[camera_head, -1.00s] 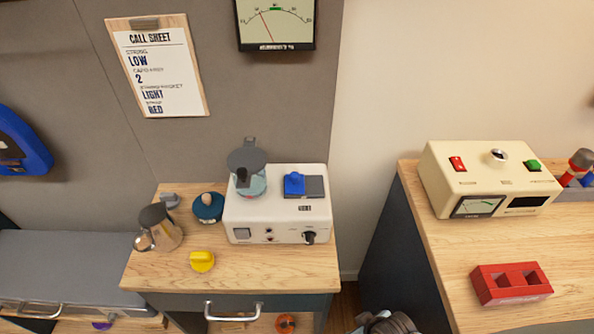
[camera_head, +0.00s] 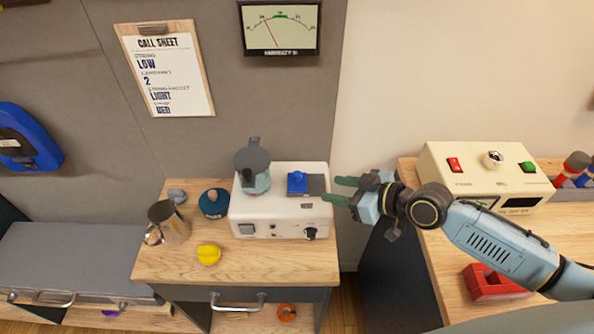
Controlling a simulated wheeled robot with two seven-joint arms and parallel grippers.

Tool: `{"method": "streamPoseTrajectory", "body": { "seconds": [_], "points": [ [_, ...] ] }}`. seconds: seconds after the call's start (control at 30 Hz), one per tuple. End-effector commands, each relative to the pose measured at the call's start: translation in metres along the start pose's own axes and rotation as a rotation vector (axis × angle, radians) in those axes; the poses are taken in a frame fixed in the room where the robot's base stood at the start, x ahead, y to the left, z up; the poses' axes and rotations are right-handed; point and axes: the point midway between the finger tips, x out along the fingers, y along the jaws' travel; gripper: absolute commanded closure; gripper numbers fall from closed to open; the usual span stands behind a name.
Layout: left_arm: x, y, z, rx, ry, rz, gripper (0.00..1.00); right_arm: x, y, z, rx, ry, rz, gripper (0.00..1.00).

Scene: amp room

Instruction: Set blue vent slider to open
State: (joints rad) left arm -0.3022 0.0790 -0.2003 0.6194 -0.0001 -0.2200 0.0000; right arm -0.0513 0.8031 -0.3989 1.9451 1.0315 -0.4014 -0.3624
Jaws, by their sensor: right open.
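The blue vent slider (camera_head: 298,182) sits on a dark grey track (camera_head: 316,184) on top of a white appliance (camera_head: 270,213). The slider is at the left end of the track, and the bare part of the track lies to its right. My right gripper (camera_head: 338,190) comes in from the right, with its two green fingers apart and pointing left. Its fingertips are just right of the track's right end in the picture, empty and apart from the slider. My left gripper is not in view.
A dark-lidded pot (camera_head: 253,168) stands on the appliance left of the slider. A metal pitcher (camera_head: 170,222), a teal round object (camera_head: 213,203) and a yellow object (camera_head: 209,254) are on the wooden top. A cream meter box (camera_head: 470,178) stands right.

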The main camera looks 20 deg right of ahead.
Motion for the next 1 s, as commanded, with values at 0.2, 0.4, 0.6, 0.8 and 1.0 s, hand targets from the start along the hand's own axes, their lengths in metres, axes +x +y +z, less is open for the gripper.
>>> {"method": "streamPoseTrajectory", "body": {
  "seconds": [0.2, 0.4, 0.6, 0.8, 1.0],
  "points": [
    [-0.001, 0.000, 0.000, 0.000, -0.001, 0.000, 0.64, 0.007, 0.016, -0.010, 0.004, 0.039, 0.019, 0.58],
    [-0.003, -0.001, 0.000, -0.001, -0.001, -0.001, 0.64, 0.042, 0.016, -0.013, 0.007, 0.041, 0.019, 0.58],
    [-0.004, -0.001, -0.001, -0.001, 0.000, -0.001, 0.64, 0.085, 0.016, -0.014, 0.005, 0.039, 0.018, 0.58],
    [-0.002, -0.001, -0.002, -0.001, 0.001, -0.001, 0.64, 0.115, 0.017, -0.013, 0.004, 0.037, 0.018, 0.58],
    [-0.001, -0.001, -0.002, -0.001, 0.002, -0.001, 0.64, 0.130, 0.017, -0.014, 0.003, 0.036, 0.017, 0.58]
  ]
}}
